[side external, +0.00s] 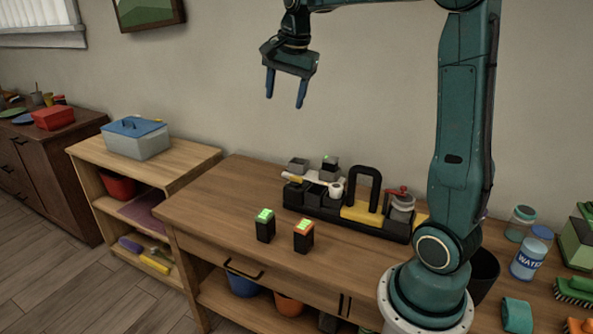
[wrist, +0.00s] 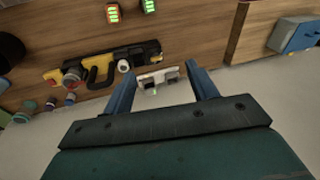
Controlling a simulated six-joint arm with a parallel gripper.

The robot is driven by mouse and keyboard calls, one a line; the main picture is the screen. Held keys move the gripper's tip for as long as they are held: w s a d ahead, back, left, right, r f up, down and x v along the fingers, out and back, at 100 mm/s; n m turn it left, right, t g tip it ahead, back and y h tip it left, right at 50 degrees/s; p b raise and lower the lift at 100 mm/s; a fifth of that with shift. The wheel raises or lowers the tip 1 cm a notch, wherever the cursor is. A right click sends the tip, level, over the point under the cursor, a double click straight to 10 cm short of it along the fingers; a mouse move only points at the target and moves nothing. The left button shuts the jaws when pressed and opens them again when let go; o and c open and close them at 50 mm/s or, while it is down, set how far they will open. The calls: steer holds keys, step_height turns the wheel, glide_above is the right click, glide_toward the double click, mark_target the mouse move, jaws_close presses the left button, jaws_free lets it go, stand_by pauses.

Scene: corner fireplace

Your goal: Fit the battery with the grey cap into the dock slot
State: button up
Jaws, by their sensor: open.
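Two black batteries with bright green tops stand upright, apart, on the wooden workbench. The left one (side external: 265,228) has a dark greyish cap; the right one (side external: 304,238) has an orange cap. In the wrist view, the orange-capped battery (wrist: 113,13) and the other battery (wrist: 149,5) are at the top edge. A white unit with two blocky bays (wrist: 157,77), apparently the dock, lies behind the black tray; a grey bay (side external: 298,165) shows in the side view. Its slot openings are not clear. My gripper (side external: 285,102) is open and empty, high above the bench; its fingers (wrist: 163,67) frame the white unit.
The black tray (side external: 323,213), with a yellow part and black handle (side external: 366,187), partly hides the white unit. A water container (side external: 530,255) and jars stand at right. A low shelf with a lidded box (side external: 138,138) stands left. The bench front-left is clear.

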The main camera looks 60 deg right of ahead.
steer(key=s+a+f+n+t, duration=0.1)
steer(key=s+a+f+n, duration=0.1)
steer(key=s+a+n, duration=0.6)
steer(key=s+a+f+n+t+y, duration=0.1)
steer(key=s+a+f+n, duration=0.2)
steer(key=s+a+n, duration=0.5)
steer(key=s+a, duration=0.1)
steer(key=s, duration=0.3)
steer(key=shift+s+a+f+n+t, duration=0.35)
steer(key=shift+a+n+t, duration=0.05)
